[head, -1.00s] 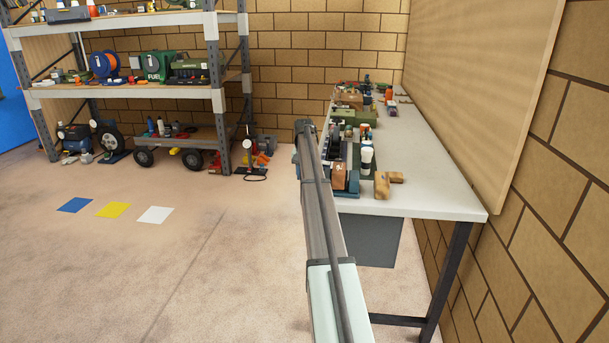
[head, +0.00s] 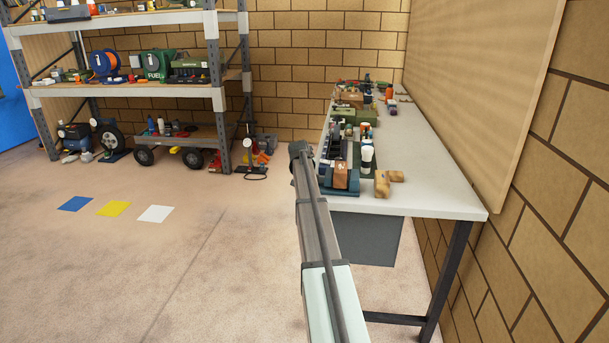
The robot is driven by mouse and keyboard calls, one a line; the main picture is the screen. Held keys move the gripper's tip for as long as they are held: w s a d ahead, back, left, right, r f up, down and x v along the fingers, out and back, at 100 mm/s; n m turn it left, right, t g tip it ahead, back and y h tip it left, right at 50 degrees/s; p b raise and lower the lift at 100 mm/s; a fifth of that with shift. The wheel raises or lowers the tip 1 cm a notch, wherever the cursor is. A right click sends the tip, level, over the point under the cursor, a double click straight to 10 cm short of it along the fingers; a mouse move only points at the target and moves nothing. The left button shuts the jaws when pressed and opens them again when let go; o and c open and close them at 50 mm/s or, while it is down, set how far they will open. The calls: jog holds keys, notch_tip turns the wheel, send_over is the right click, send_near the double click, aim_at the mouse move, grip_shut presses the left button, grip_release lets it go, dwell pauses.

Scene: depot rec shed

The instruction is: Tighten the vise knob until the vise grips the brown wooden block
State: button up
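A dark blue-grey tool (head: 358,190), which looks like the vise, sits at the near left corner of the white bench. A brown wooden block (head: 341,176) shows at it; I cannot tell whether the jaws touch the block. The vise knob cannot be made out. My arm reaches up the middle of the head view, and its dark far end is just left of the vise. My gripper and its fingers are not visible, so contact with the knob cannot be seen.
A tan wooden piece (head: 388,182) and a white bottle with a dark base (head: 367,158) are close to the vise. Several tools crowd the left side of the bench (head: 430,190); its right side is clear. A loaded shelf (head: 130,92) stands behind on the left.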

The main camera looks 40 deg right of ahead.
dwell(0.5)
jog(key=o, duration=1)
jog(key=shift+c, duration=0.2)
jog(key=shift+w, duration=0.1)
